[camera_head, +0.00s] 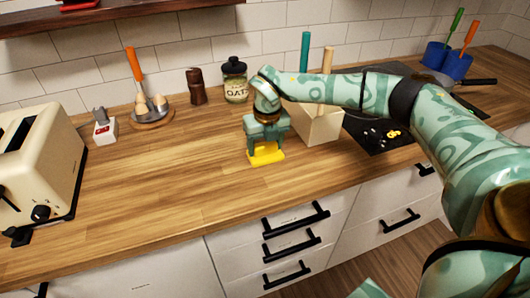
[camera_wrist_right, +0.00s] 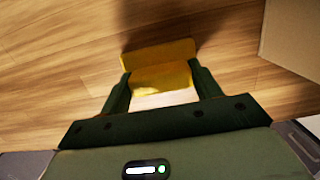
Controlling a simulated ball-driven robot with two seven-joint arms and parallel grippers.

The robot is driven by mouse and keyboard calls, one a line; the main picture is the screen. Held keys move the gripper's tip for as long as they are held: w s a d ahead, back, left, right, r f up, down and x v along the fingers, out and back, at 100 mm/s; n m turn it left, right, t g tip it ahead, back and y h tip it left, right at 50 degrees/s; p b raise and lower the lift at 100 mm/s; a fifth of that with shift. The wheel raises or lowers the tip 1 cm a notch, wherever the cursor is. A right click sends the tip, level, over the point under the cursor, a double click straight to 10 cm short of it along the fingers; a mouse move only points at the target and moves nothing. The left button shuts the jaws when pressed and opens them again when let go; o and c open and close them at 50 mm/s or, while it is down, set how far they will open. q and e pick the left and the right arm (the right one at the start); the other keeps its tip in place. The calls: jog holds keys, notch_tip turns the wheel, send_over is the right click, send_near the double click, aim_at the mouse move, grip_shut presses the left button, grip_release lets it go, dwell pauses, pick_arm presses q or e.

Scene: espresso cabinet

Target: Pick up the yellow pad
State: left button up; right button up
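The yellow pad (camera_head: 266,155) lies on the wooden counter near its front edge, under my right gripper (camera_head: 264,143). In the right wrist view the pad (camera_wrist_right: 158,62) shows as two yellow faces, the nearer one between the two fingertips. The right gripper (camera_wrist_right: 160,80) points down with its fingers apart, one on each side of the pad. The fingers look very close to the pad's sides; I cannot tell whether they press on it. In the head view the gripper hides the pad's back part. My left gripper is not in view.
A cream box (camera_head: 316,127) stands close to the right of the gripper. An oat jar (camera_head: 235,80) and a brown grinder (camera_head: 197,86) stand behind. A toaster (camera_head: 35,165) is at the left, a black hob (camera_head: 372,130) at the right. The counter left of the pad is clear.

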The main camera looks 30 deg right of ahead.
aim_at(266, 143)
jog(key=shift+c, duration=0.8)
jog(key=shift+r, duration=0.25)
jog(key=r, duration=0.1)
jog(key=r+p, duration=0.1)
jog(key=r, duration=0.2)
jog(key=shift+s+d+p, duration=0.15)
jog(key=shift+s+p, duration=0.1)
jog(key=shift+p, duration=0.05)
jog(key=s+d+r+p, duration=0.3)
jog(key=s+r, duration=0.5)
jog(key=s, duration=0.5)
jog(key=shift+d+r, duration=0.3)
jog(key=shift+d, duration=0.05)
